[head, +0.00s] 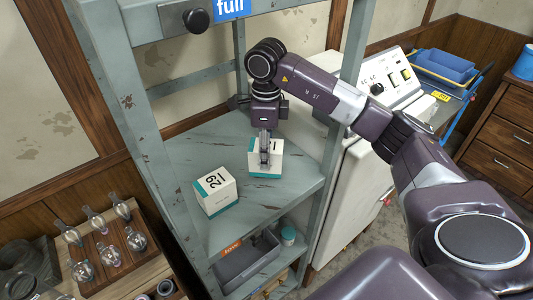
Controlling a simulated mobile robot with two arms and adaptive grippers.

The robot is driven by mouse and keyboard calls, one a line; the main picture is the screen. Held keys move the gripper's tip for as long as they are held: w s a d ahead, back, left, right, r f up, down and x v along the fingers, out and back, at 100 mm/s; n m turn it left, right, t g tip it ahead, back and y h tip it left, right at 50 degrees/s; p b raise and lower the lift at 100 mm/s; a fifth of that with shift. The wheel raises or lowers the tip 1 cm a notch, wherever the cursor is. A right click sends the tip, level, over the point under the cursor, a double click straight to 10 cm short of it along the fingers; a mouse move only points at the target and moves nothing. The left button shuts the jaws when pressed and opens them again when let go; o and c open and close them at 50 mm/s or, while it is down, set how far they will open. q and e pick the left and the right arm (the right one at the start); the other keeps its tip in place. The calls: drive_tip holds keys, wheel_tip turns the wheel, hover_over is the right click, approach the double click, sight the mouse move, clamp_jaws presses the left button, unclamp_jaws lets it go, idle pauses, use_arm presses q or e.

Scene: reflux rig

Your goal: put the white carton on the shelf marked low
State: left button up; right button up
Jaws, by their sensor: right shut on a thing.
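A white carton (275,158) with a teal lower band is in my right gripper (264,157), which points down and is shut on it. It is upright over the right part of a grey-green shelf (190,158); I cannot tell whether its base touches the board. An orange label (231,247), which seems to read "low", is on that shelf's front edge. A second white carton (215,191) with a teal band and black figures stands on the same shelf, front left of the held one, with a gap between. My left gripper is not in view.
Rack posts (123,95) flank the shelf. A blue "full" label (231,8) is above. A wooden rack with glass bulbs (105,245) stands at left. The shelf's back left is clear.

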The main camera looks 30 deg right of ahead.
drive_tip(key=shift+s+f+p, duration=0.1)
drive_tip(key=shift+f+p, duration=0.35)
drive_tip(key=shift+f, duration=0.6)
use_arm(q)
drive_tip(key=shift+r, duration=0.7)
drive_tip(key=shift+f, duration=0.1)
use_arm(e)
drive_tip(key=shift+f, duration=0.1)
drive_tip(key=o, duration=0.8)
drive_tip(key=shift+f, duration=0.15)
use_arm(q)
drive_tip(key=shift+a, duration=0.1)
use_arm(e)
drive_tip(key=o, duration=0.5)
drive_tip(key=shift+c, duration=0.2)
